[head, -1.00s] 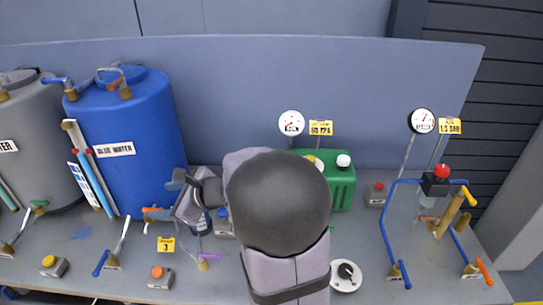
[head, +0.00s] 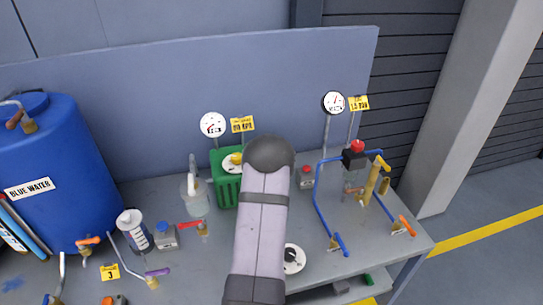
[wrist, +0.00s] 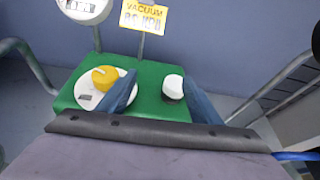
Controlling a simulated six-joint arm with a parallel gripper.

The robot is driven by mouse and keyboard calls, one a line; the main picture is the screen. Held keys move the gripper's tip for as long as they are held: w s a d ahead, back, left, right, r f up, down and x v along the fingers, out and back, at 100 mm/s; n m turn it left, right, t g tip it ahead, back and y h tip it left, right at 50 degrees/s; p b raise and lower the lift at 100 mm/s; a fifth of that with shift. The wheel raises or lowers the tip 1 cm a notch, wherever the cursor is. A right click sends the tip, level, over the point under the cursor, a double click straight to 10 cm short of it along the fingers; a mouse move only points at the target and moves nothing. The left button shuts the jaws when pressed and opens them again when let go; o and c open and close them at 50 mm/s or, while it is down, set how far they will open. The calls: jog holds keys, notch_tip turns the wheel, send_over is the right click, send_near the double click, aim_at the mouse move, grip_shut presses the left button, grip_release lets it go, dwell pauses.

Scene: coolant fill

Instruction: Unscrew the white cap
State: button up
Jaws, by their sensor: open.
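The green container (head: 226,190) stands on the bench, partly behind my arm in the head view. The wrist view shows the green container's top (wrist: 146,118) from close by. The white cap (wrist: 173,84), with a dark ring under it, sits upright on that top at the right. My gripper (wrist: 160,82) is open, its two blue fingers apart, with the white cap between them in the picture, closer to the right finger. I cannot tell whether they touch it. In the head view my arm hides the cap and the gripper.
A yellow knob on a white dial (wrist: 103,80) lies left of the cap, partly behind the left finger. A gauge (wrist: 84,8) and a yellow vacuum sign (wrist: 144,16) stand behind. A blue pipe frame (head: 318,200) stands right; a clear jug (head: 194,195) stands left.

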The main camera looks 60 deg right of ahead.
jog(key=shift+m+g, duration=0.5)
jog(key=shift+m, duration=0.4)
jog(key=s, duration=0.1)
jog(key=s+d+f, duration=0.1)
jog(key=s+f, duration=0.1)
jog(key=shift+d+f, duration=0.1)
jog(key=shift+d, duration=0.25)
jog(key=shift+h, duration=0.3)
jog(key=shift+w+d+f+p, duration=0.1)
jog(key=shift+w+d+p, duration=0.2)
jog(key=shift+d+p, duration=0.05)
jog(key=shift+p+x, duration=1.45)
jog(key=shift+x, duration=1.65)
jog(key=shift+f, duration=0.1)
jog(key=c, duration=1.3)
